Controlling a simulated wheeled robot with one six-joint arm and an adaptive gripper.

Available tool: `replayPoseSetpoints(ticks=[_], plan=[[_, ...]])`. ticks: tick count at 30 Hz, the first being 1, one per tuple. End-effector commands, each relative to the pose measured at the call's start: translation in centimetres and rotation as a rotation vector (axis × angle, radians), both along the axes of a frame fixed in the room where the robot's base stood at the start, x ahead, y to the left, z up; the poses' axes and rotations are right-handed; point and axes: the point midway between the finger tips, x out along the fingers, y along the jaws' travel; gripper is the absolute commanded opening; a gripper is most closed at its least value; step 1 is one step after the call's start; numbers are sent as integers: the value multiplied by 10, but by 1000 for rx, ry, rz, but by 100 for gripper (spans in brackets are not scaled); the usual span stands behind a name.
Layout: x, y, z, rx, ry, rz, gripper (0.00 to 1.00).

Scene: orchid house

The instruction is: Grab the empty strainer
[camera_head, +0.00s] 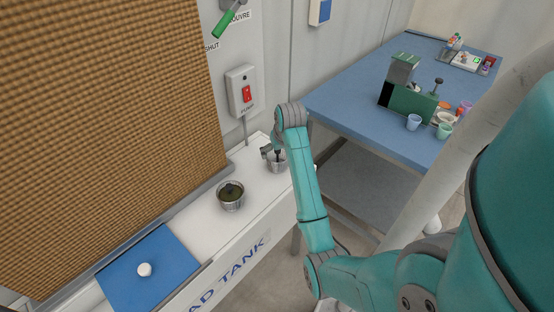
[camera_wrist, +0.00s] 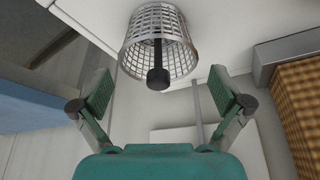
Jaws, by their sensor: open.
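The empty strainer (camera_wrist: 158,40) is a round wire-mesh basket with a central post and a black knob (camera_wrist: 158,77). No contents show through its mesh in the wrist view. In the head view, this strainer (camera_head: 277,167) stands on the white tank top, partly hidden by my gripper (camera_head: 270,151). In the wrist view, my gripper (camera_wrist: 163,90) is open, one green-grey finger on each side. The knob appears centred between the finger lines, with clear gaps on both sides. A second strainer (camera_head: 231,202) with dark contents stands to the left on the tank top.
A blue lid with a white knob (camera_head: 144,269) covers the tank's near left end. A brown pad wall (camera_head: 100,130) rises behind. A red-switch pump box (camera_head: 241,92) hangs on the wall. A blue bench (camera_head: 350,112) with cups and a green machine stands right.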

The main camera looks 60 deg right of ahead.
Motion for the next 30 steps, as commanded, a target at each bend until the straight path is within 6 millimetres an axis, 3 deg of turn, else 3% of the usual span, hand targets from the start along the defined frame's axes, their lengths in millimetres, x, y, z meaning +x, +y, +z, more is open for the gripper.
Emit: replayPoseSetpoints(ticks=[5,15,24,26,30], plan=[[3,-3,-9,0,0,0,100],[17,-17,-47,0,1,1,100],[18,-19,-52,-1,-1,1,100],[18,-19,-52,-1,-1,1,90],[18,-19,-52,-1,-1,1,55]])
